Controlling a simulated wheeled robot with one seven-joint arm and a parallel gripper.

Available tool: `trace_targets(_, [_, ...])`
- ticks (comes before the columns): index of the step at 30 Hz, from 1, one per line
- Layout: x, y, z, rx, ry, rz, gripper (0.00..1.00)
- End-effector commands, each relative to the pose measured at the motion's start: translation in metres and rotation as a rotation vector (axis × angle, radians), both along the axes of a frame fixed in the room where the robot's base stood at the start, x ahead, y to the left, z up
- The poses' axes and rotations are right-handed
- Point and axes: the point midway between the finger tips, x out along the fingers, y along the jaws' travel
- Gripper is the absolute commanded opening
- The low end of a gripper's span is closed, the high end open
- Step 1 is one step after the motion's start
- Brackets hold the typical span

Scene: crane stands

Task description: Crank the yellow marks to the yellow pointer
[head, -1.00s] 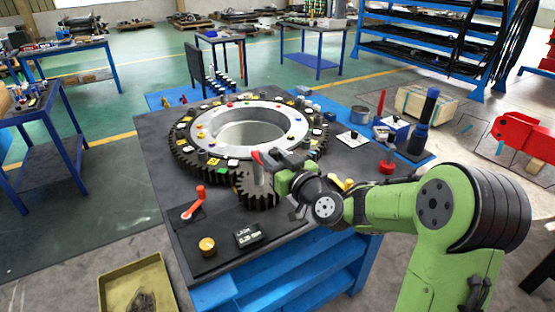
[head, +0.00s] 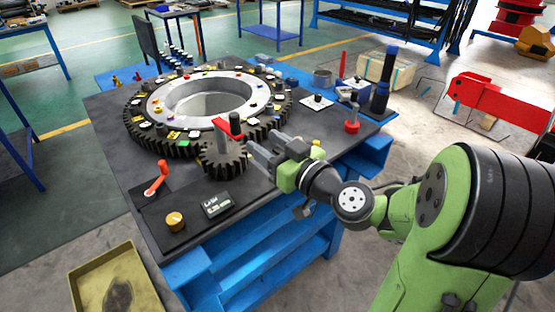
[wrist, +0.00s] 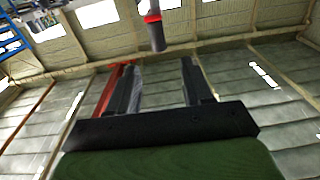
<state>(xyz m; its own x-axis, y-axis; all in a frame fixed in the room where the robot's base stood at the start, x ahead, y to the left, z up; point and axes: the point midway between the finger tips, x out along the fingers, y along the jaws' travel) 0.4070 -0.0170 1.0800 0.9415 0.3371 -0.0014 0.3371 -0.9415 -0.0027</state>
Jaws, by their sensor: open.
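The large toothed ring (head: 133,122) lies flat on the dark bench top, with yellow, white, red and other coloured marks on it. A small dark gear (head: 224,165) sits at its front edge, with an upright post and a red crank arm (head: 221,125). The crank's black handle (head: 235,123) stands upright. My gripper (head: 260,147) is open and empty, just right of and below the handle, apart from it. In the wrist view my open fingers (wrist: 165,78) have nothing between them; a dark cylinder with a red collar (wrist: 156,30) shows beyond. I cannot pick out the yellow pointer.
An orange-red lever (head: 157,179), a yellow knob (head: 176,221) and a small display box (head: 217,205) sit at the bench's front. A yellow bin (head: 118,280) is on the floor.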

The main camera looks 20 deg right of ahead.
Motion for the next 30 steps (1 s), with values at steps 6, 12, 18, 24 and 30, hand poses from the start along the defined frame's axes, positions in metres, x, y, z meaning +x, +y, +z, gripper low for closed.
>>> trace_targets(6, [-0.029,-0.01,-0.004,-0.004,-0.005,-0.002,0.5])
trace_targets(12, [-0.034,-0.011,-0.001,-0.001,-0.001,0.004,0.5])
trace_targets(18, [-0.033,-0.011,0.0,0.0,-0.001,0.003,0.5])
trace_targets(24, [-0.033,-0.011,0.0,0.0,-0.001,0.003,0.5])
trace_targets(30, [-0.033,-0.011,-0.001,0.0,-0.001,0.003,0.5])
